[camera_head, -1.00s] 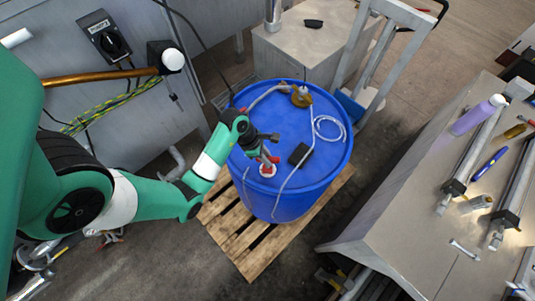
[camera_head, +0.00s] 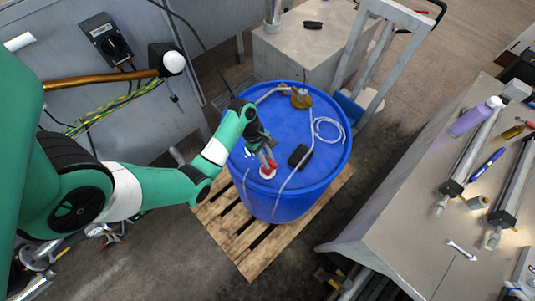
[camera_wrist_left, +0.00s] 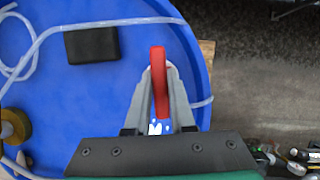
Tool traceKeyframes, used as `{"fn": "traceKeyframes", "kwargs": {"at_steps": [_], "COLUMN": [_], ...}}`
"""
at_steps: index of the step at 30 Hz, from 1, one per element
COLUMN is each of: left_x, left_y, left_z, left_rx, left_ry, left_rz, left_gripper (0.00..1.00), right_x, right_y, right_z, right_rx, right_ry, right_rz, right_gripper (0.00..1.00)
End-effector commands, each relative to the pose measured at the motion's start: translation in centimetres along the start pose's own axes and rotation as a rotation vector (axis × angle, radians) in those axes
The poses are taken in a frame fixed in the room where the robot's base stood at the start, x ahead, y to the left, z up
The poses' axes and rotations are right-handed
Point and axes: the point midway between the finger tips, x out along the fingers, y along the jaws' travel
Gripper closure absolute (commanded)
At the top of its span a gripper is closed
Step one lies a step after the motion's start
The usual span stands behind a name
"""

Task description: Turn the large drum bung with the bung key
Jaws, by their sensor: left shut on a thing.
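The blue drum (camera_head: 312,130) stands on a wooden pallet. A white bung (camera_head: 267,172) sits in its top near the front left edge. The red bung key (camera_head: 271,161) is at this bung. My left gripper (camera_head: 268,156) is shut on the key. In the left wrist view, the red key (camera_wrist_left: 158,70) lies between the two grey fingers (camera_wrist_left: 157,100), over the drum top. The gripper and key hide most of the bung there, and I cannot tell how deep the key sits. My right gripper is not in view.
On the drum top are a black box (camera_head: 299,155), a clear hose (camera_head: 292,172) and a brass fitting (camera_head: 301,98). A hand truck (camera_head: 368,55) stands behind. A grey workbench (camera_head: 400,205) with tools is at right. The pallet (camera_head: 235,240) shows in front.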

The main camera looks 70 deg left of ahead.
Motion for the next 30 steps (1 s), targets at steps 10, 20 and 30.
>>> {"fn": "traceKeyframes", "kwargs": {"at_steps": [10,20,30], "left_x": [0.01,-0.01,-0.22], "left_y": [0.07,0.06,0.08], "left_z": [0.01,0.03,0.19], "left_rx": [0.112,0.377,0.602], "left_ry": [0.0,0.001,0.0], "left_rz": [-0.045,-0.154,-0.251], "left_gripper": [1.0,1.0,1.0], "right_x": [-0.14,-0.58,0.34], "right_y": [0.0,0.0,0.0], "right_z": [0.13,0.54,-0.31], "right_rx": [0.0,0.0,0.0], "right_ry": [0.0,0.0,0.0], "right_rz": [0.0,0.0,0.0], "right_gripper": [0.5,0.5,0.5]}}
